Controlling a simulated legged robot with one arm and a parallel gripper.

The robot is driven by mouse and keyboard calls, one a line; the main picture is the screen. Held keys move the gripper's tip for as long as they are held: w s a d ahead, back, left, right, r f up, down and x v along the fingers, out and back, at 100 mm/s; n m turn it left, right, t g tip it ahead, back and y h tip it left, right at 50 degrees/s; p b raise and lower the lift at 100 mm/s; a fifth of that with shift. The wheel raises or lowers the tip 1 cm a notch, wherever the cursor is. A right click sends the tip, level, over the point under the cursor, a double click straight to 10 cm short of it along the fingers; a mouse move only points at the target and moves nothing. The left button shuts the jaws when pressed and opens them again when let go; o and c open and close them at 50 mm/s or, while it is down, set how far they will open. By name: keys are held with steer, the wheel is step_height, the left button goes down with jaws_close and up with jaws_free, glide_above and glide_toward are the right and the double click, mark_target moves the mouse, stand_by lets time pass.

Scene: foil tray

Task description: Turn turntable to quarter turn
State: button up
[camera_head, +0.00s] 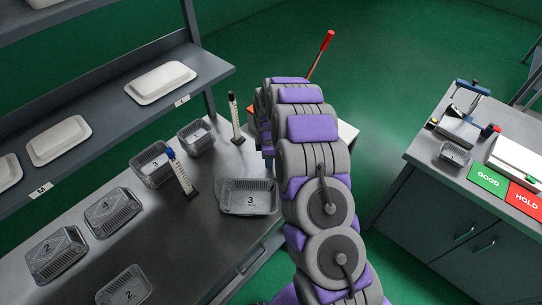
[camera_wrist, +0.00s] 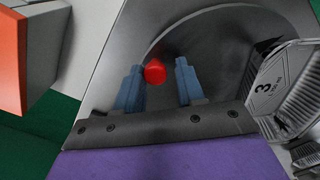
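The turntable (camera_wrist: 222,48) shows in the wrist view as a grey disc with a curved rim on the metal bench. A red knob (camera_wrist: 155,72) lies between the two blue fingers of my gripper (camera_wrist: 159,66). The fingers are apart, with the knob closer to the left finger and a clear gap on its right. I cannot tell whether the left finger touches it. A foil tray marked 3 (camera_wrist: 268,85) is right of the gripper; it also shows in the head view (camera_head: 249,208). In the head view my arm hides the gripper and the knob.
Several foil trays (camera_head: 113,213) stand on the left of the bench. Two upright posts, one blue-topped (camera_head: 181,175) and one black-and-white (camera_head: 235,118), stand near tray 3. A shelf (camera_head: 100,95) overhangs the bench. A cabinet with GOOD (camera_head: 488,180) and HOLD (camera_head: 525,199) plates is at the right.

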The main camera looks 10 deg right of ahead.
steer(key=shift+o, duration=1.4)
steer(key=shift+a, duration=0.3)
steer(key=shift+w+d+r, duration=0.15)
steer(key=shift+d+r, duration=0.2)
steer(key=shift+d, duration=0.05)
step_height(320, 180, up, 17)
steer(key=p, duration=0.2)
steer(key=shift+a+f, duration=0.15)
steer(key=shift+a, duration=0.2)
steer(key=shift+a, duration=0.15)
